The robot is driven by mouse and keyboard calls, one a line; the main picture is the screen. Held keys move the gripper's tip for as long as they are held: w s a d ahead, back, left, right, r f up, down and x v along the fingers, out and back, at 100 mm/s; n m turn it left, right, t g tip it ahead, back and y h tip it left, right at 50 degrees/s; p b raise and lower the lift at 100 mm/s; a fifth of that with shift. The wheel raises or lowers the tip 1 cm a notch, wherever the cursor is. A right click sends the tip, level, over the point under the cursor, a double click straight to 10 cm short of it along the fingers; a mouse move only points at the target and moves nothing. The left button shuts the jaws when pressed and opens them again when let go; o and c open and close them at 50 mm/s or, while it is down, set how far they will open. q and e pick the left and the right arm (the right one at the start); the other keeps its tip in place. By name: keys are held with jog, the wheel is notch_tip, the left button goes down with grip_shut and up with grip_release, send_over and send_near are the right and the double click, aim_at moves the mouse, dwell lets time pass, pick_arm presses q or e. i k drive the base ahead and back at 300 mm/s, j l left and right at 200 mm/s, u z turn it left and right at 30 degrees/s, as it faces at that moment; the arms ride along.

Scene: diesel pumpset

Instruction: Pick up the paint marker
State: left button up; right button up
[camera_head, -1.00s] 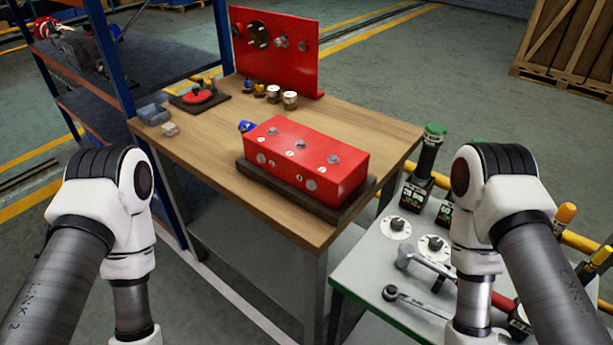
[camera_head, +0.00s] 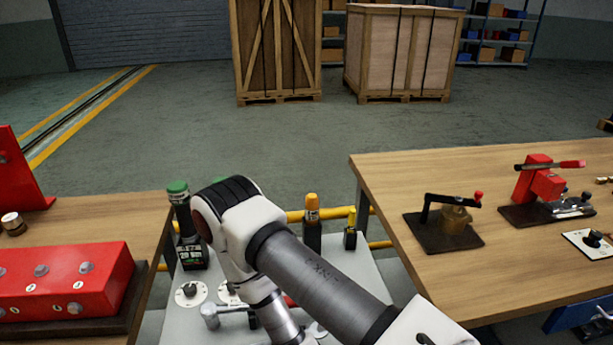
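A slim yellow pen-like item (camera_head: 351,218), which looks like the paint marker, stands upright in a small black holder at the back right corner of the grey cart (camera_head: 370,303). To its left, a thicker orange-capped item (camera_head: 312,208) stands upright in a taller black holder. I cannot fully tell which of the two is the paint marker. My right arm crosses over the cart in front of them from the lower right. Its gripper is out of view below the frame's edge. My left arm and gripper are not in view.
Green-capped tools (camera_head: 178,199) in black holders stand at the cart's back left, one mostly behind my arm. A hammer-like tool (camera_head: 211,317) lies in front. Wooden benches flank the cart, the left with a red block (camera_head: 65,280), the right with a red press (camera_head: 540,184).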

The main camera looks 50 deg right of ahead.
aim_at(352, 212)
jog(key=z, duration=1.8)
jog(key=k+l, duration=0.1)
jog(key=l+z, duration=0.05)
jog(key=l, duration=0.05)
